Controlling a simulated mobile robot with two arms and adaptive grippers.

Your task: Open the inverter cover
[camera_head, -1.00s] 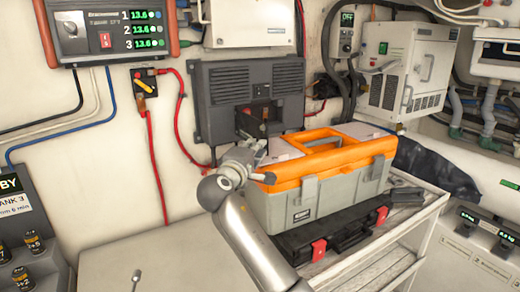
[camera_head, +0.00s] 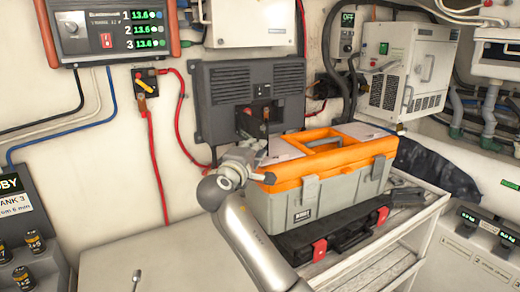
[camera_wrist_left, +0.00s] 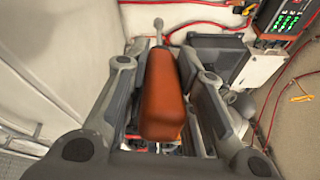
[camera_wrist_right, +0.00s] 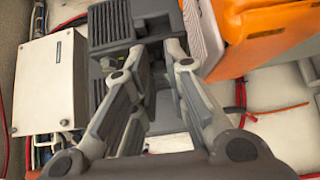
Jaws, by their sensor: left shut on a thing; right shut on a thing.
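The inverter (camera_head: 222,98) is a dark grey finned box on the back wall. A dark gap with some red in it shows at its lower middle. My right gripper (camera_head: 252,142) is at the inverter's lower front. In the right wrist view my right fingers (camera_wrist_right: 158,55) meet at the dark inverter (camera_wrist_right: 110,22); they are shut on its cover, whose held edge they mostly hide. In the left wrist view my left gripper (camera_wrist_left: 165,100) is shut on an orange-brown tool handle (camera_wrist_left: 163,95) with a thin metal shaft.
An orange and grey toolbox (camera_head: 290,205) stands right beside my right gripper, on a flat black case (camera_head: 335,232) on a white slatted shelf. A red cable (camera_head: 152,165) hangs left of the inverter.

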